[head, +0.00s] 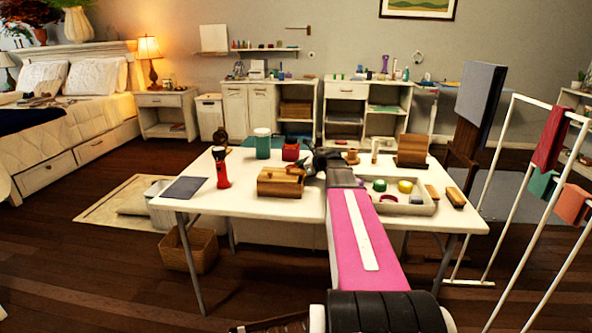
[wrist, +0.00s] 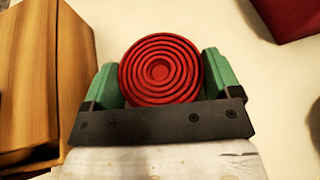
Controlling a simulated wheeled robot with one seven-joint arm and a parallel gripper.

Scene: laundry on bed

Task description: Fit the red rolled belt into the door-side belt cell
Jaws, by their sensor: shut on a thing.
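The red rolled belt (wrist: 160,70), a tight spiral coil, sits between the green fingers of my gripper (wrist: 157,82) in the wrist view, its round face toward the camera. My gripper (head: 313,165) is shut on it above the white table, just right of the wooden box (head: 280,189). In the head view I cannot make out the belt itself. The wooden box (wrist: 28,75) stands close at the left in the wrist view, apart from the belt. I cannot see inside it, and I cannot tell any door-side belt cell in either view.
A pale tray (head: 428,208) with green, yellow and magenta items lies right of my arm. A red container (head: 291,151) and teal jar (head: 262,143) stand behind the wooden box. A red flashlight (head: 221,168) stands left.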

